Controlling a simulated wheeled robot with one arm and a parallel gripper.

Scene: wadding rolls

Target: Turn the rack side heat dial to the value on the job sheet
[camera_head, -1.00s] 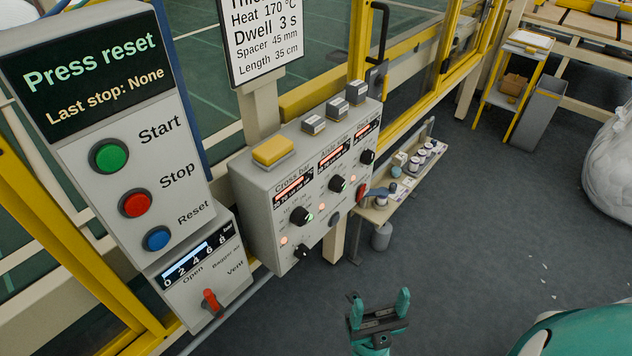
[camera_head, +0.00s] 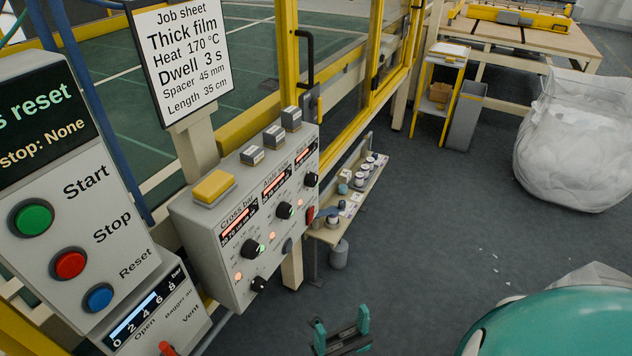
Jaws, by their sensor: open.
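The job sheet (camera_head: 190,58) hangs above the heat control box and reads Thick film, Heat 170 °C, Dwell 3 s, Spacer 45 mm, Length 35 cm. The grey control box (camera_head: 198,248) has a Cross bar dial (camera_head: 250,248) at left, a middle dial (camera_head: 284,210) and a right dial (camera_head: 311,180), each below a lit red display. The middle and right labels are too small to read surely, and so are the dial settings. My gripper (camera_head: 340,330) is open and empty at the bottom, over the floor, apart from the box.
The press panel with Start (camera_head: 34,217), Stop (camera_head: 69,264) and Reset (camera_head: 98,298) buttons stands at left. A red lever (camera_head: 310,214) is on the box's right. A small shelf (camera_head: 345,217) projects beyond it. Open floor (camera_head: 440,230) lies right, with a white bag (camera_head: 577,145) farther off.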

